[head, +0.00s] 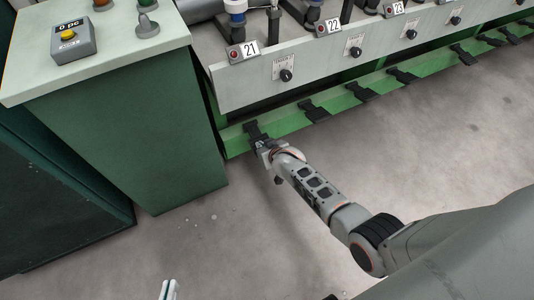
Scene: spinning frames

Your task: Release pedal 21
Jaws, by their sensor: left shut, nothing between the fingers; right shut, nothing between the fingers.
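Pedal 21 (252,129) is a small black foot pedal on the green rail, below the number plate 21 (250,48). My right arm reaches in from the right, and its shut, empty gripper (262,145) is right at the front end of this pedal. The fingertips overlap the pedal in the picture, and I cannot tell whether they touch it or press it down. My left gripper (168,290) shows only in part at the bottom edge. It is shut and empty, well away from the pedals.
Several more black pedals, such as this neighbour (313,111), line the green rail (235,140) to the right. A green cabinet (120,150) with a grey counter box (72,42) stands at the left. The grey floor (440,140) in front is clear.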

